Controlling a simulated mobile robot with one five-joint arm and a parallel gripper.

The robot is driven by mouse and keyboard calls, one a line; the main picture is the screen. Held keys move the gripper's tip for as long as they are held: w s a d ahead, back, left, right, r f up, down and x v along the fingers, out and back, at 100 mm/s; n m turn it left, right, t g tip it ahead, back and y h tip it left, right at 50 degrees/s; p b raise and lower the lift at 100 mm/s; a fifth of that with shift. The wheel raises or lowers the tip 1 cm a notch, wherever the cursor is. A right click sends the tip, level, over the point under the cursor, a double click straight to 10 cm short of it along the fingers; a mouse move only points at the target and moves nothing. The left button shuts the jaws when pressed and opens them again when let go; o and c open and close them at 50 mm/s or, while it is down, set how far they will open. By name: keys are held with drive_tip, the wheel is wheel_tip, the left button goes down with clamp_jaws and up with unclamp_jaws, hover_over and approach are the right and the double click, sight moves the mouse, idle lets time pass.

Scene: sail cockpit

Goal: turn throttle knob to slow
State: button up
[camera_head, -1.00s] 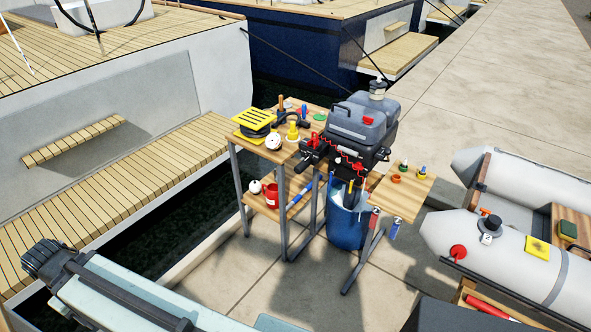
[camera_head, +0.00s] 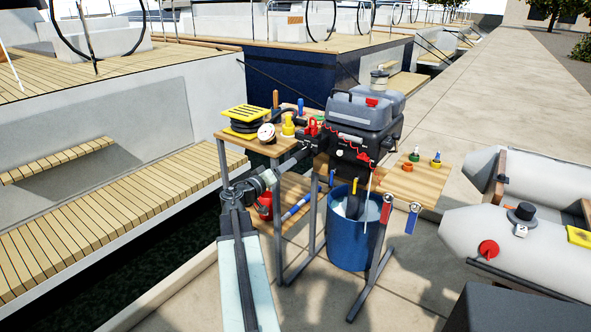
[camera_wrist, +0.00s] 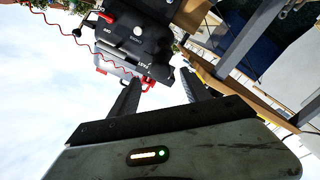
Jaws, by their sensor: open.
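The outboard motor (camera_head: 362,120), grey and black, stands at the work stand in the head view. A dark tiller part (camera_head: 312,138) with red pieces juts from its left side. My arm reaches up from below, and my gripper (camera_wrist: 160,85) is near that left side. In the wrist view its two dark fingers are apart with nothing between them. Beyond the fingertips is a dark motor housing (camera_wrist: 150,50) with small white lettering, too small to read surely. A red part (camera_wrist: 107,17) with a coiled red cord is at its upper left. I cannot clearly make out the throttle knob.
A wooden bench (camera_head: 232,143) left of the motor carries a yellow-topped coil, a round gauge and bottles. A small side table (camera_head: 425,190) holds little items. A blue barrel (camera_head: 350,240) stands below the motor. A grey inflatable boat (camera_head: 470,245) is at right; open pavement lies behind.

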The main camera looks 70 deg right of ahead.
sight(297, 158)
drive_tip(key=x, duration=0.7)
drive_tip(key=shift+s+d, duration=0.1)
drive_tip(key=shift+d, duration=0.25)
clamp_jaws()
